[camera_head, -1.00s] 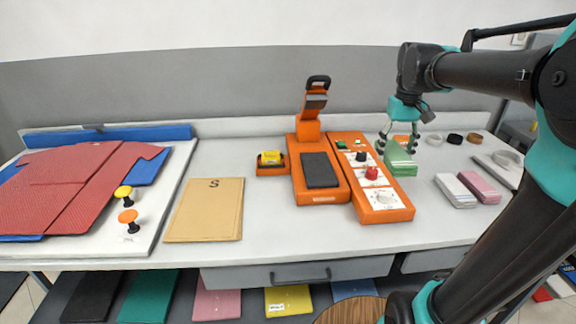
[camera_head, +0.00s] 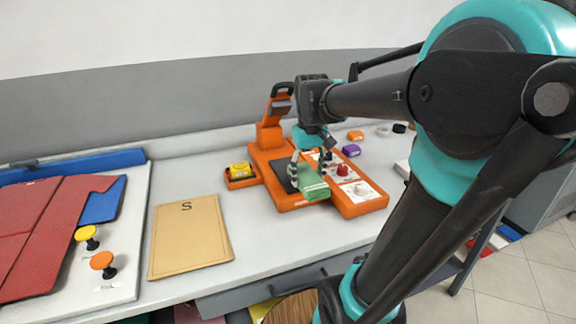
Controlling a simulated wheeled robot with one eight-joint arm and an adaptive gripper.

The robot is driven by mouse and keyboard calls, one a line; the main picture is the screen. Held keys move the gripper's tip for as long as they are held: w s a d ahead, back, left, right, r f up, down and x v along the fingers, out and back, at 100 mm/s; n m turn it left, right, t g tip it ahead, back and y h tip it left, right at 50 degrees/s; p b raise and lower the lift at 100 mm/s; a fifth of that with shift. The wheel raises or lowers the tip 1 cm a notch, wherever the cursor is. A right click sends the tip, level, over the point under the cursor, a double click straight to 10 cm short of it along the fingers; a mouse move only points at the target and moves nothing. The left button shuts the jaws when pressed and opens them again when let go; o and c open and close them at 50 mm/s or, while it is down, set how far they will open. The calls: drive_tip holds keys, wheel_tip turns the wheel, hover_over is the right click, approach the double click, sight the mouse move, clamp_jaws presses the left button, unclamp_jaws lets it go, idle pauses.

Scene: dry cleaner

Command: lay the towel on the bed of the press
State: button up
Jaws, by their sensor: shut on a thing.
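The press (camera_head: 278,129) is orange, with its upper arm and black handle raised over the back. Its dark grey bed (camera_head: 279,173) lies flat and is partly covered from my view. My gripper (camera_head: 308,175) is shut on a green folded towel (camera_head: 314,189). The towel is over the right part of the bed and the left edge of the control panel (camera_head: 359,196). I cannot tell whether the towel touches the bed.
The control panel carries a red knob (camera_head: 342,169) and a white dial. A yellow block (camera_head: 239,169) sits in an orange tray left of the press. A tan S board (camera_head: 190,236) and a red garment (camera_head: 45,235) lie further left. A purple block (camera_head: 351,150) stands behind the panel.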

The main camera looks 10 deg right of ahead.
drive_tip(key=w, duration=0.4)
drive_tip(key=w+a, duration=0.1)
drive_tip(key=w, duration=0.3)
drive_tip(key=w+a, duration=0.1)
drive_tip(key=w, duration=0.4)
drive_tip(key=shift+a, duration=0.2)
drive_tip(key=shift+w+f, duration=0.15)
drive_tip(key=shift+f, duration=1.65)
drive_tip(key=shift+f, duration=0.15)
drive_tip(key=o, duration=1.1)
drive_tip(key=shift+r, duration=3.95)
drive_tip(key=shift+s, duration=0.2)
